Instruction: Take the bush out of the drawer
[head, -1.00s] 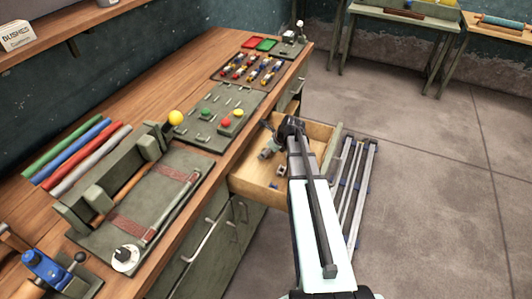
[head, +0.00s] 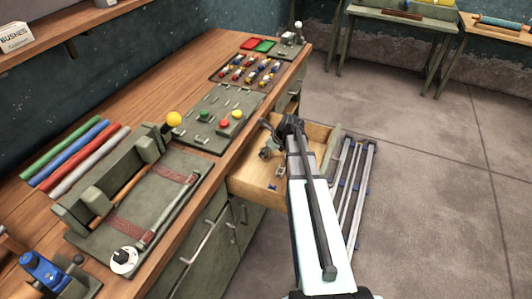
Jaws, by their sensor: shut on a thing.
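The wooden drawer (head: 318,133) is pulled out from the bench front. My gripper (head: 272,143) reaches down at the drawer, with my arm hiding much of the drawer's right side. The gripper is shut on a small grey piece (head: 265,154), which looks like the bush. It shows at the gripper's lower left, over the drawer. The piece is small and partly hidden, so I cannot tell whether it touches the drawer floor. A small blue item (head: 272,187) lies on the drawer floor near my arm.
The bench top (head: 190,75) beside the drawer carries a panel with coloured buttons (head: 215,122), a connector board (head: 250,69) and a tool tray (head: 150,205). A metal rail frame (head: 362,190) is right of the drawer. The floor farther right is clear.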

